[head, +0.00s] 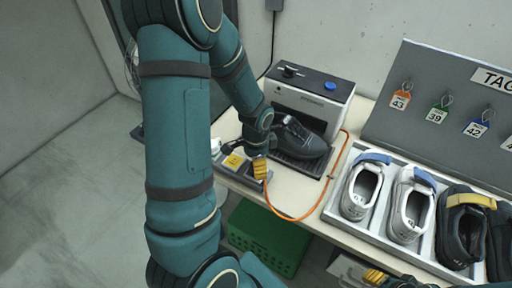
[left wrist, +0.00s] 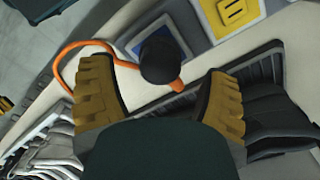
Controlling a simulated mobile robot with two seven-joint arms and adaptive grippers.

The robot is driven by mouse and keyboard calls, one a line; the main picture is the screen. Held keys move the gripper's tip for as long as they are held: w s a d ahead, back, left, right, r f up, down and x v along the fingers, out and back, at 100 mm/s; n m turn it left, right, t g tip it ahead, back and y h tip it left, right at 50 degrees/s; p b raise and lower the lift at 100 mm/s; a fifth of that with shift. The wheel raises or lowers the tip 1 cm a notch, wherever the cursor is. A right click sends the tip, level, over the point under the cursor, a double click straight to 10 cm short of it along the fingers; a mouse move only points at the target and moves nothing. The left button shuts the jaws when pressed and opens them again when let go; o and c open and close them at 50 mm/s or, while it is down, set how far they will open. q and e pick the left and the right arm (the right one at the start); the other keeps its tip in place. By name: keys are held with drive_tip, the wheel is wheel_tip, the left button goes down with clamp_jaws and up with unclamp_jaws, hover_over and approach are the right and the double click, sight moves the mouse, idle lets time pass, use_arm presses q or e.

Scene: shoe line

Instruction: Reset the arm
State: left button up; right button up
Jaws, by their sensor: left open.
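My left arm comes down from the top left in the head view. Its left gripper (head: 260,168) hangs over the table's left end, beside the black shoe (head: 297,138) in the grey-white machine (head: 311,92). In the left wrist view the left gripper (left wrist: 160,103) has its two yellow fingers wide apart with nothing clamped between them. The black shoe (left wrist: 280,120) shows behind the right finger. My right gripper (head: 376,277) is partly in view at the bottom edge; its jaws cannot be made out.
A white tray (head: 328,213) holds white and black shoes on the right. A grey tag board (head: 410,78) with numbered tags stands behind it. A green crate (head: 262,240) sits below the table. The floor at left is clear.

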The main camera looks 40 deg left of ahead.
use_arm(q)
wheel_tip(320, 180, up, 9)
drive_tip(key=shift+f, duration=0.1)
idle(0.3)
